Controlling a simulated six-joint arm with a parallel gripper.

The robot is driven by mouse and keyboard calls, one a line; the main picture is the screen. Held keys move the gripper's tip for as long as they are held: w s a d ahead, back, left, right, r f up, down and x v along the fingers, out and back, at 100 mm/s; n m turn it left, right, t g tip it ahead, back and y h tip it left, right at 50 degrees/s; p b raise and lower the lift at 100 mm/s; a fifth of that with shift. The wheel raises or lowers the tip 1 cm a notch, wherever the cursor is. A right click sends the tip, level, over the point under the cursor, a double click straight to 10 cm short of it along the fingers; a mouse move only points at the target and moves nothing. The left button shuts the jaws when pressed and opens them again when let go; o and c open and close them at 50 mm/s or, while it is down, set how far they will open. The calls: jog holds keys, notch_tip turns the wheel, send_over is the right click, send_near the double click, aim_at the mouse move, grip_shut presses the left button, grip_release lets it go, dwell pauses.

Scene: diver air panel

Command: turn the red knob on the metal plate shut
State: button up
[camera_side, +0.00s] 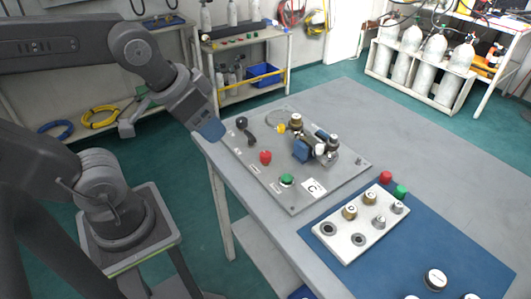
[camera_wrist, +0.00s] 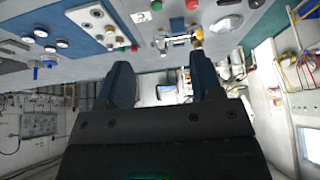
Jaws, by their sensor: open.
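The red knob (camera_side: 265,157) stands on the metal plate (camera_side: 285,200) on the grey table. The green knob (camera_side: 287,180) is in front of it and the yellow knob (camera_side: 281,129) is behind. In the wrist view the red knob (camera_wrist: 192,4) is cut by the top edge, with the green knob (camera_wrist: 156,5) to its left. My gripper (camera_side: 211,134) is at the left edge of the table, left of the plate and apart from the red knob. In the wrist view its fingers (camera_wrist: 164,78) are spread with nothing between them.
A black lever (camera_side: 245,129), blue valve fittings (camera_side: 303,151) and gauges crowd the plate. A white knob panel (camera_side: 348,247) lies on a blue mat (camera_side: 445,240) at the front right. Loose red and green caps (camera_side: 387,176) lie near the mat. The table's right rear is clear.

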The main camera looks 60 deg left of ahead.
jog(key=w+a+f+n+g, duration=0.25)
jog(key=w+n, duration=0.25)
jog(key=w, duration=0.5)
jog(key=n+g, duration=0.3)
jog(key=n, duration=0.2)
send_near(266, 154)
jog(key=shift+m, duration=0.3)
notch_tip(266, 154, down, 9)
jog(key=shift+a+f, duration=0.1)
jog(key=shift+f, duration=0.1)
jog(key=c, duration=0.9)
